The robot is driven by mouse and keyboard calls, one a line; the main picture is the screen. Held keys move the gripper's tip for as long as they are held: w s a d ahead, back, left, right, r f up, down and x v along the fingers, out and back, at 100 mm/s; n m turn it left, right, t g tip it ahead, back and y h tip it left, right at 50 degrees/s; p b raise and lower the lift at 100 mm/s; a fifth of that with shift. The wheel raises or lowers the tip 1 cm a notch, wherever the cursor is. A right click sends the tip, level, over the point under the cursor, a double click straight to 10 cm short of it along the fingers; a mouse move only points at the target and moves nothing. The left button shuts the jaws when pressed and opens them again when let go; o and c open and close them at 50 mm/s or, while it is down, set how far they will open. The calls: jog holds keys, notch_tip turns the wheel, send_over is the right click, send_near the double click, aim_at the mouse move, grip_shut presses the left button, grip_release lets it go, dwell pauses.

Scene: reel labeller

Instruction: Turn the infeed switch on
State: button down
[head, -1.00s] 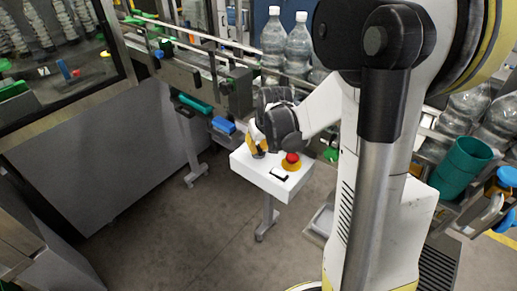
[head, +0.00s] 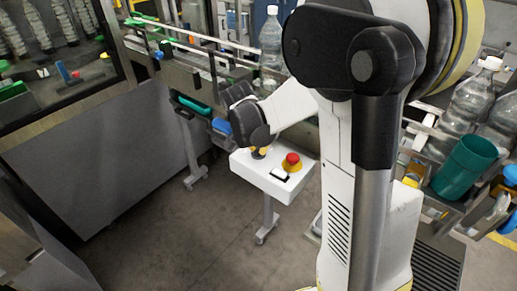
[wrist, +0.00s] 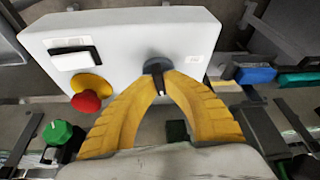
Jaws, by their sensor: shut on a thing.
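A white control box (head: 253,173) stands on a post in the head view. It carries a red mushroom button on a yellow base (head: 292,161), a black-and-white rocker (head: 280,175) and a black rotary switch. In the wrist view the rotary switch (wrist: 157,66) has a short black handle with a pale mark toward the fingers. My gripper (wrist: 160,84) has its yellow fingers closed around this handle, at the box face. In the head view my gripper (head: 258,152) is at the box's far left corner, and my wrist largely hides the switch.
A bottle conveyor with clear bottles (head: 271,40) runs behind the box. A teal cup (head: 465,166) stands at the right. In the wrist view the red button (wrist: 87,100) is left of my fingers. Floor in front is clear.

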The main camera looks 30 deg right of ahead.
jog(key=shift+m+g, duration=0.4)
jog(key=shift+m, duration=0.6)
jog(key=c, duration=1.5)
grip_release()
jog(key=v, duration=1.2)
jog(key=shift+a, duration=0.15)
jog(key=shift+f, duration=0.1)
